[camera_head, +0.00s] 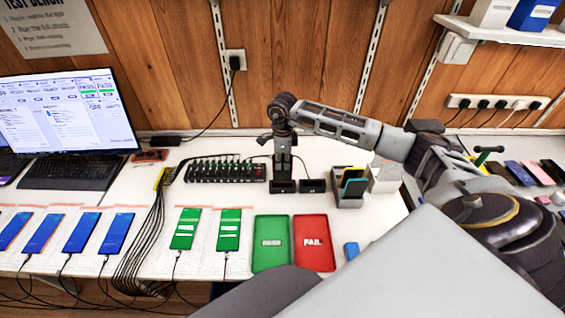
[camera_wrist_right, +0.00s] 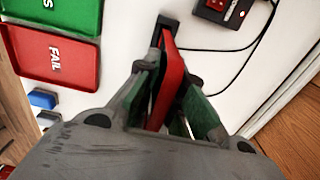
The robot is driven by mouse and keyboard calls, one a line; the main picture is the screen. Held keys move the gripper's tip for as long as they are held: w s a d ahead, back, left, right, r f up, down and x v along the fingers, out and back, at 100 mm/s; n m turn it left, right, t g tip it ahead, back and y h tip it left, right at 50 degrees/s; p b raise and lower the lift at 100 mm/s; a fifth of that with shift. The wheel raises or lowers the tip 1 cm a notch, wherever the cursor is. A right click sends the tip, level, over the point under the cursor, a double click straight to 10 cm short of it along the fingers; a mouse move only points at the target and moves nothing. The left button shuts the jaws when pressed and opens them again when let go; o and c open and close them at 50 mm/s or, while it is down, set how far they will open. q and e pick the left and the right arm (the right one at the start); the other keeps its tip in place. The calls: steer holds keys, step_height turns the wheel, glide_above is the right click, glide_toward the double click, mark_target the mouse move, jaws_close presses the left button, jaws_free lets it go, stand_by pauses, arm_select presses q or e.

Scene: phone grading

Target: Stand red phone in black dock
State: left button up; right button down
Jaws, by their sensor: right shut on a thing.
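My right gripper (camera_head: 283,150) points down over a black dock (camera_head: 283,187) at the back middle of the white table. In the right wrist view the gripper (camera_wrist_right: 169,78) is shut on the red phone (camera_wrist_right: 170,75), which is seen edge-on between the fingers. The phone's far end reaches the black dock (camera_wrist_right: 167,21); I cannot tell whether it is seated in the slot. In the head view the gripper hides most of the phone. My left gripper is not in view.
A second black dock (camera_head: 313,186) stands just right. A grey holder (camera_head: 347,201) is further right, and a black cabled hub (camera_head: 225,171) is left. A green tray (camera_head: 271,263) and a red FAIL tray (camera_head: 314,262) lie in front. Green and blue phones lie left.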

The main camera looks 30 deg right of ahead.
arm_select(q)
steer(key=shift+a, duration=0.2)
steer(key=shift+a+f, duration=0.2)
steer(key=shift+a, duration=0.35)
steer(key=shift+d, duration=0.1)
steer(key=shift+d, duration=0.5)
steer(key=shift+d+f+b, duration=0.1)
steer(key=shift+b, duration=0.2)
arm_select(e)
steer(key=shift+f, duration=0.15)
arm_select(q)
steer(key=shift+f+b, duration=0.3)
arm_select(e)
steer(key=shift+f, duration=0.4)
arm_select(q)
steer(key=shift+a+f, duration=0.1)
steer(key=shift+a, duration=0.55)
arm_select(e)
steer(key=shift+f, duration=0.1)
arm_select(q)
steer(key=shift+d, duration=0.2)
